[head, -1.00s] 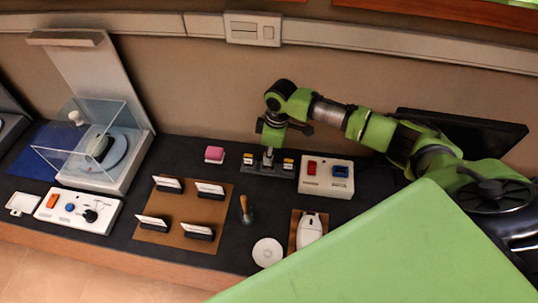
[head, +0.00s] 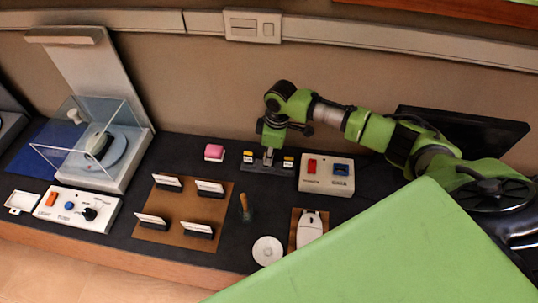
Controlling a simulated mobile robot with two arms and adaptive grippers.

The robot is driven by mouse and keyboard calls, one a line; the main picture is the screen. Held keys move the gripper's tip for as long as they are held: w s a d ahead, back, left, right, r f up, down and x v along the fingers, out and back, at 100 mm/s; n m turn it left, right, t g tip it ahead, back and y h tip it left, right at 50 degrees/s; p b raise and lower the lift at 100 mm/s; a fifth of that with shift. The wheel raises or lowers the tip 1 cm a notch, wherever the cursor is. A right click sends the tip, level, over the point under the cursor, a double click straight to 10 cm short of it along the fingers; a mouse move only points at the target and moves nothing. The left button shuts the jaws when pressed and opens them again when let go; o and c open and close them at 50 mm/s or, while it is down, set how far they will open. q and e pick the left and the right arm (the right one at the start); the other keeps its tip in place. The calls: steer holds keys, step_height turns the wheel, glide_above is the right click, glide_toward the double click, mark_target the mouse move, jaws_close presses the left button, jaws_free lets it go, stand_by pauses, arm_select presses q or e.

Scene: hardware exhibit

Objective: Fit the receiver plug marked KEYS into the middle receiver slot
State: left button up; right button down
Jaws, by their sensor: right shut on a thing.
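The receiver slots sit in a dark low block (head: 254,169) near the back of the counter. A yellow-marked plug (head: 248,156) stands at its left and another yellow-marked plug (head: 288,161) at its right. My right gripper (head: 268,152) points down over the middle of the block, between these two plugs. It is shut on a plug that it mostly hides, so I cannot read a KEYS mark or tell whether the plug is seated. My left gripper does not show.
A white box (head: 314,185) with red and blue switches stands just right of the block. A pink block (head: 214,152) lies to its left. A brown mat (head: 180,212) with several card holders, a wooden-handled tool (head: 245,208) and a white disc (head: 267,250) lie in front.

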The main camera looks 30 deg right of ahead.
steer(key=shift+f, duration=0.4)
steer(key=c, duration=2)
jaws_free()
steer(key=o, duration=0.5)
steer(key=shift+r, duration=0.15)
steer(key=shift+r+p, duration=3.4)
steer(key=shift+p, duration=0.3)
